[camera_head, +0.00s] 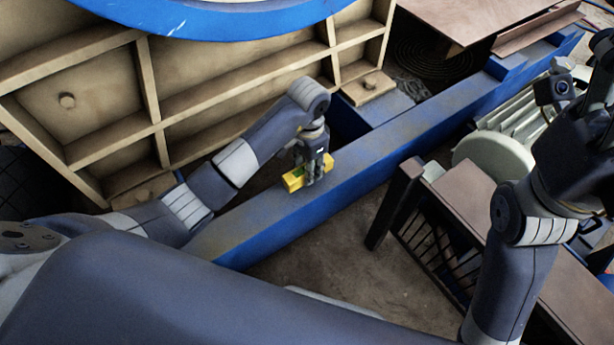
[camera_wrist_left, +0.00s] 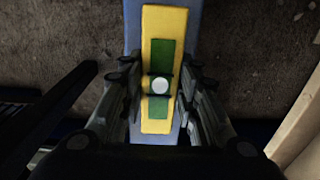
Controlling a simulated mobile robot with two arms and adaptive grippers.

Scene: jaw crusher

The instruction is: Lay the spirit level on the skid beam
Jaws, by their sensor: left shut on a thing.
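The spirit level (camera_head: 294,181) is a short yellow block at the blue skid beam (camera_head: 370,152). In the left wrist view the spirit level (camera_wrist_left: 152,30) has a green inset with a round pale vial, and it lines up lengthwise over the blue beam (camera_wrist_left: 132,18). My left gripper (camera_head: 314,182) is shut on the spirit level from above, with one finger on each side in the left wrist view (camera_wrist_left: 159,92). The level looks to be on or just above the beam's top; I cannot tell if it touches.
A beige ribbed machine body (camera_head: 200,95) with a blue wheel rim (camera_head: 230,22) stands behind the beam. A brown-topped bench (camera_head: 480,205) with dark slats stands at the right. A round pale disc (camera_head: 495,155) sits beyond it. Bare ground (camera_head: 345,255) lies between beam and bench.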

